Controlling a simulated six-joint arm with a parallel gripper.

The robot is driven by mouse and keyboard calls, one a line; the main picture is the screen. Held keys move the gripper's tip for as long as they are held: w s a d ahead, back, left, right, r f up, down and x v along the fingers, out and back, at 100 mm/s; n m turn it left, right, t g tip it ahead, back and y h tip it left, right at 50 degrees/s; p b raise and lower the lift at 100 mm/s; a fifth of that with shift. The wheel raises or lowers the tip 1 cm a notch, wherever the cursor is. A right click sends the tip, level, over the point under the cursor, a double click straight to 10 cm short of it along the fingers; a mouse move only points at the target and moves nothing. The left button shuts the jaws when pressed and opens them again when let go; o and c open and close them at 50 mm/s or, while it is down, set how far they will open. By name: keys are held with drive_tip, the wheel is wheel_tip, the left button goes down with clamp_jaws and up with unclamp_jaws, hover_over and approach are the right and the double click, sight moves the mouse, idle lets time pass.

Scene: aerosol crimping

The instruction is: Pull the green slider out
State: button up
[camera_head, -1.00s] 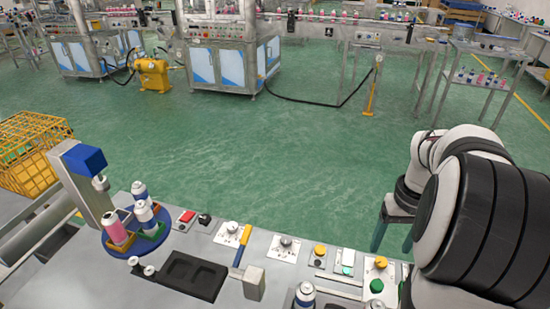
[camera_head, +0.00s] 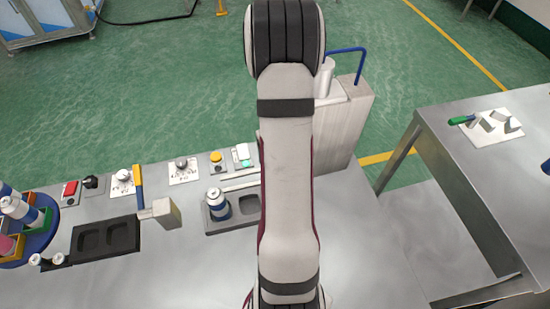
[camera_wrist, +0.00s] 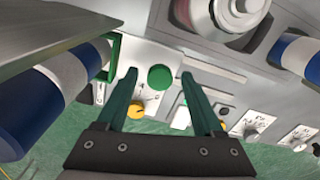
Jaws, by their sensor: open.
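A round green knob (camera_wrist: 161,77) stands over a pale plate in the wrist view; it looks like the green slider's handle, seen nearly end-on. My gripper (camera_wrist: 158,74) is open and empty, with one dark green finger at each side of the knob in the picture. I cannot tell how deep the fingers reach around it, and no contact is clear. A yellow knob (camera_wrist: 136,110) is on the same plate, near the left finger. In the head view my arm covers this part of the bench, so knob and gripper are hidden there.
Blue-and-white cans (camera_wrist: 60,85) crowd the left and upper right of the wrist view. In the head view, a can (camera_head: 218,205) stands in a dark tray beside my arm. A side table (camera_head: 450,150) at right holds a plate with a green-handled lever (camera_head: 465,120).

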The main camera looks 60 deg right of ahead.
clamp_jaws()
idle(0.3)
idle(1.1)
